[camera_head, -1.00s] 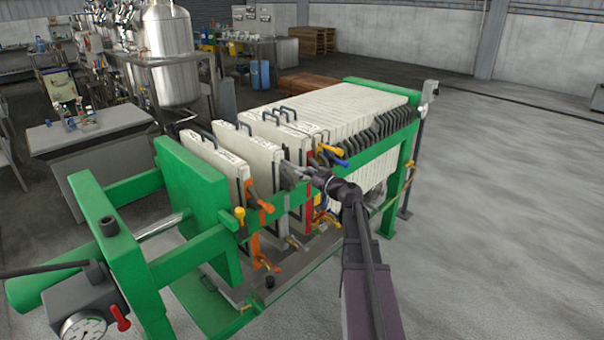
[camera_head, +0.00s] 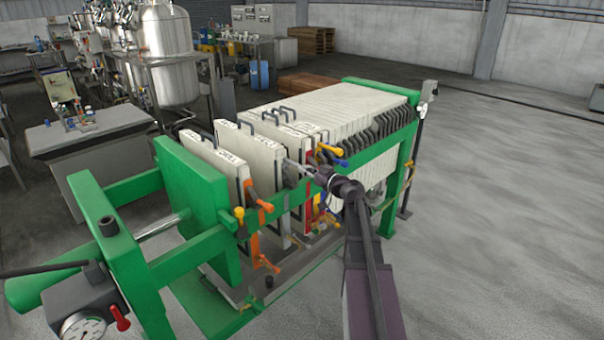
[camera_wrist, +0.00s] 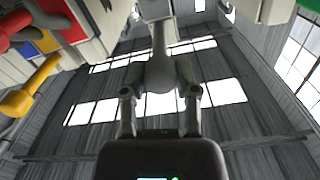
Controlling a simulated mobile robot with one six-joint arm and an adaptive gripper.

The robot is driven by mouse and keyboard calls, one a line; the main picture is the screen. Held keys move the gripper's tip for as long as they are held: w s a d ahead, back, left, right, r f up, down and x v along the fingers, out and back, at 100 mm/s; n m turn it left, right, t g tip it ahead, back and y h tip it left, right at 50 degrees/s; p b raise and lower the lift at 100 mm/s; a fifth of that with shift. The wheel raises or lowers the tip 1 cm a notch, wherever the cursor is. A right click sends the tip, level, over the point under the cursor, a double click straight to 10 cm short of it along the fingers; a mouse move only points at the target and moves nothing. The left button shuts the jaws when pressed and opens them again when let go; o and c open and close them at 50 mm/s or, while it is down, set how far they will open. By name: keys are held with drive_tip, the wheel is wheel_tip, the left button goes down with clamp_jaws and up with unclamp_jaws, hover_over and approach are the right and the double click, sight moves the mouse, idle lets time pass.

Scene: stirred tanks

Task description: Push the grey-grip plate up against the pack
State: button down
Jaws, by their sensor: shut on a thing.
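The grey-grip plate (camera_head: 262,152) is a white plate hanging upright in the green press, second from the left in the head view. My gripper (camera_head: 296,170) is at its near side, shut on its grey grip. In the wrist view my gripper's fingers (camera_wrist: 160,112) lie either side of the grey grip (camera_wrist: 160,72). The pack (camera_head: 350,112) of white plates stands to the right. The plate with a red grip (camera_head: 310,172) is at its left end. A narrow gap seems to show between it and the grey-grip plate.
A white plate with an orange grip (camera_head: 229,160) hangs to the left, beside the green pressing plate (camera_head: 185,190). The green side rail (camera_head: 375,150) runs along the near side. Yellow (camera_wrist: 20,102) and red (camera_wrist: 12,24) grips show left of my gripper in the wrist view.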

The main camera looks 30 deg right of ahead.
drive_tip(key=w+d, duration=0.3)
drive_tip(key=d, duration=0.6)
drive_tip(key=shift+w, duration=0.2)
drive_tip(key=shift+r, duration=0.1)
drive_tip(key=shift+c, duration=1.8)
unclamp_jaws()
drive_tip(key=shift+s, duration=0.1)
drive_tip(key=v, duration=1.2)
drive_tip(key=shift+a, duration=0.1)
